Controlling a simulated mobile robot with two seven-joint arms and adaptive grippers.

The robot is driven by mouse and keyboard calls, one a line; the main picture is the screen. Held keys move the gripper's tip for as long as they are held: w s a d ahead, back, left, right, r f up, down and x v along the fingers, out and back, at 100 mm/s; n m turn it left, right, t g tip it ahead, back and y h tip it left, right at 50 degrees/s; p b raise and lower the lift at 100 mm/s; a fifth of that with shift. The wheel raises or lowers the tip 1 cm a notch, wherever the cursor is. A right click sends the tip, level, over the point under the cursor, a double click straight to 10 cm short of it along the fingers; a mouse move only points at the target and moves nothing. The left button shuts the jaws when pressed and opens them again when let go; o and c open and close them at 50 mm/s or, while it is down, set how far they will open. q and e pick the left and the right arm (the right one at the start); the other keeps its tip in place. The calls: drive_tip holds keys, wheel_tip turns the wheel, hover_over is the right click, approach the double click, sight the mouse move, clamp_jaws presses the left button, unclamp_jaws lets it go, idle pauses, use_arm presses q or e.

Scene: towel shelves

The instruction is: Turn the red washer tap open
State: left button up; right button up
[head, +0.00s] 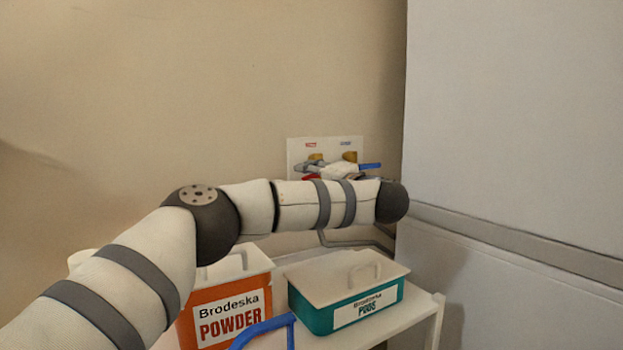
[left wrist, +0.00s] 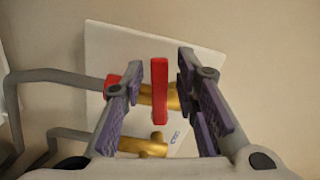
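The red washer tap (left wrist: 159,92) has a flat red handle on a brass valve, on a white wall plate (left wrist: 202,50). In the left wrist view the handle stands between the two fingers of my left gripper (left wrist: 158,72), with a gap on each side. That gripper is open. In the head view my left gripper (head: 312,168) is at the wall plate (head: 297,146), and a bit of the red tap (head: 311,177) shows just under it; the forearm hides the rest. My right gripper is not in view.
A blue tap (head: 371,166) sits to the right on the same plate. Below my arm, an orange powder box (head: 259,283) and a teal pods box (head: 318,318) stand on a white shelf (head: 425,322). A large white panel (head: 510,110) closes off the right. Grey hoses (left wrist: 45,76) run left.

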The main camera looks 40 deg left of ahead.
use_arm(q)
clamp_jaws()
drive_tip(key=shift+d+r, duration=0.1)
drive_tip(key=shift+r, duration=0.05)
drive_tip(key=shift+s+d+r+n+p, duration=0.1)
drive_tip(key=shift+r+n+p, duration=0.2)
drive_tip(key=shift+n+p, duration=0.5)
drive_tip(key=shift+w+f+n, duration=0.2)
drive_tip(key=shift+f+n, duration=0.2)
drive_tip(key=shift+f, duration=0.1)
drive_tip(key=shift+w+f+n, duration=0.15)
drive_tip(key=shift+f+n, duration=0.25)
drive_tip(key=shift+f, duration=0.1)
drive_tip(key=shift+f+n, duration=0.1)
drive_tip(key=shift+n, duration=0.4)
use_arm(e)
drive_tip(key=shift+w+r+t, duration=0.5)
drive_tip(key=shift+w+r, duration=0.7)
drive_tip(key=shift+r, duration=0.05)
use_arm(q)
drive_tip(key=shift+o, duration=1.6)
unclamp_jaws()
